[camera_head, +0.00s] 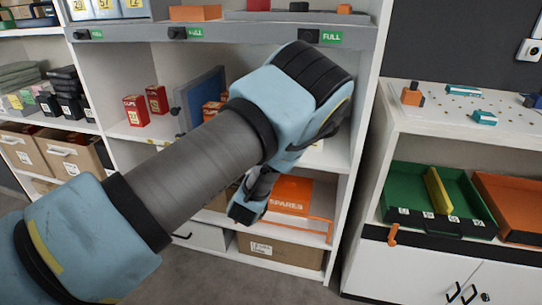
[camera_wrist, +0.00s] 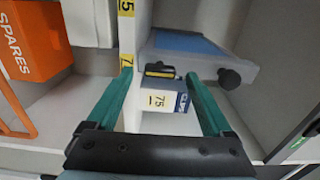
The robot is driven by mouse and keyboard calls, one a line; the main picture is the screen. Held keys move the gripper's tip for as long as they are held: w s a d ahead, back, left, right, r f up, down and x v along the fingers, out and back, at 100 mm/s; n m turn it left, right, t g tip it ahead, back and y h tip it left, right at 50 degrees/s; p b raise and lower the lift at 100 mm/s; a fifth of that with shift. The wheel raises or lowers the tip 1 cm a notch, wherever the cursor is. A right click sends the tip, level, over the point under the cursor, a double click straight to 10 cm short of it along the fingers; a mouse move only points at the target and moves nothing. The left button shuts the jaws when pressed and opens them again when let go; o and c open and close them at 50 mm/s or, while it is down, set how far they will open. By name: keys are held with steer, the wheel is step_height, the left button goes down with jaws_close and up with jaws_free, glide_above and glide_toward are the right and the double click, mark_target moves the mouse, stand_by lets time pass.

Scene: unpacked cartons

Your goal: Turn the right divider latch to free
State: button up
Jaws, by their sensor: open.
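A blue divider (camera_head: 204,97) stands on the middle shelf in the head view, with a dark round knob (camera_head: 176,111) on its front edge. My arm covers the shelf to its right. The wrist view looks sideways at the shelf and shows a blue divider (camera_wrist: 188,44) with a pale front edge and a black latch knob (camera_wrist: 229,78). I cannot tell whether this is the same divider, nor how its latch is set. My gripper (camera_wrist: 152,88) is open, its two green fingers apart. The knob is beyond and right of the right finger, apart from it.
A small box labelled 75 (camera_wrist: 163,101) shows between my fingers. The shelf edge carries yellow labels (camera_wrist: 126,8). An orange SPARES bin (camera_head: 290,194) sits on the shelf below. Red boxes (camera_head: 136,111) stand left of the divider. Green FULL labels (camera_head: 195,33) line the shelf above.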

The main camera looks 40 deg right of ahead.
steer(key=b+v, duration=0.1)
steer(key=v, duration=0.8)
steer(key=shift+a, duration=0.1)
steer(key=w+a+r+n+t+y+p, duration=0.1)
steer(key=w+a+r+n+y+p, duration=0.2)
steer(key=w+a+n+y, duration=0.9)
steer(key=w+a+r+n+g+p, duration=0.1)
steer(key=w+a+r+n, duration=0.15)
steer(key=a, duration=0.25)
steer(key=w+a+r+n+g+p, duration=0.1)
steer(key=w+a+n, duration=0.2)
steer(key=a, duration=0.3)
steer(key=s+a+r+n+g+y+p, duration=0.1)
steer(key=s+a+r+n, duration=0.4)
steer(key=a, duration=0.7)
steer(key=s+a+r+n+g+y+p, duration=0.1)
steer(key=s+a+r+n+g, duration=0.4)
steer(key=a, duration=0.7)
step_height(320, 180, up, 3)
steer(key=s+g+p, duration=0.1)
steer(key=s, duration=0.1)
steer(key=shift+s+a+r+y+p, duration=0.2)
steer(key=shift+s+y+p, duration=0.2)
